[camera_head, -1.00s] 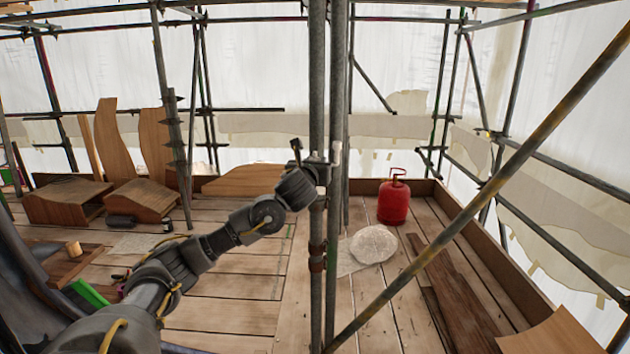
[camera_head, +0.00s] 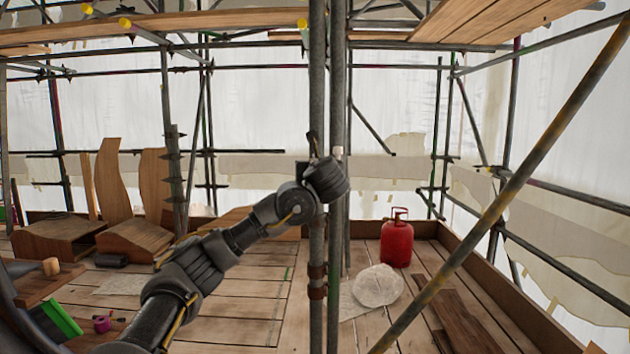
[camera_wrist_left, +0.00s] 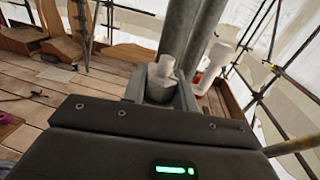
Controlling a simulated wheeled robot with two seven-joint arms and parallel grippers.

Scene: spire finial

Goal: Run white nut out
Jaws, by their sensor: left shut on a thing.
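My left gripper (camera_wrist_left: 161,92) is shut on a small pale grey-white piece (camera_wrist_left: 160,78), which looks like the nut, close against two upright steel poles (camera_wrist_left: 190,35). In the head view the left gripper (camera_head: 313,146) is at the poles (camera_head: 328,80), its wrist covering part of them; the held piece is hidden there. A second white, flared piece (camera_wrist_left: 217,62) shows right of the poles in the wrist view, apart from the fingers. A small white tip (camera_head: 338,152) shows beside the poles in the head view. I cannot tell which is the task's nut. My right gripper is out of view.
A red gas bottle (camera_head: 397,240) and a pale round bag (camera_head: 377,286) stand on the plank floor behind the poles. A diagonal pole (camera_head: 500,200) crosses the right side. Wooden boxes and curved boards (camera_head: 112,180) stand at the left. Planks (camera_head: 170,24) lie overhead.

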